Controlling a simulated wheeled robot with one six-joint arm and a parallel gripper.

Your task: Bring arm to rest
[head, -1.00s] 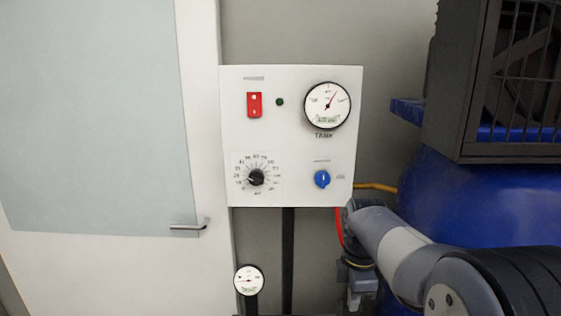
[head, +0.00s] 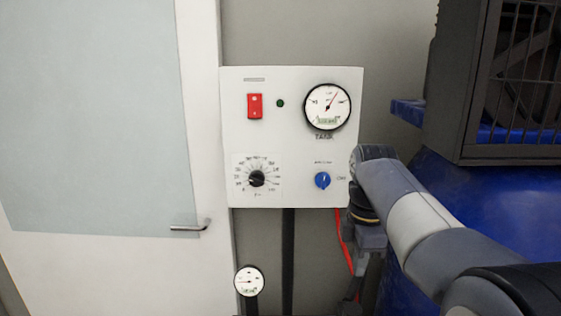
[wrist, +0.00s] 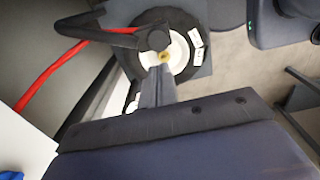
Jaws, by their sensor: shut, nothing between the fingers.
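My arm (head: 425,220) reaches in from the lower right of the head view. Its wrist bends down just right of the white panel's lower right corner. My gripper hangs below it, small and partly merged with the dark parts there. In the wrist view my gripper (wrist: 158,75) shows its narrow fingers together, with nothing seen between them. Behind the fingertips is a dark round part with a pale ring, a yellow centre and white labels; I cannot tell whether they touch.
The white panel (head: 290,190) carries a red switch (head: 255,105), tank gauge (head: 327,106), black dial (head: 257,179) and blue knob (head: 322,180). A red hose (wrist: 50,72) runs nearby. A blue tank (head: 480,190) and dark cage (head: 515,80) stand right; a door (head: 100,270) is left.

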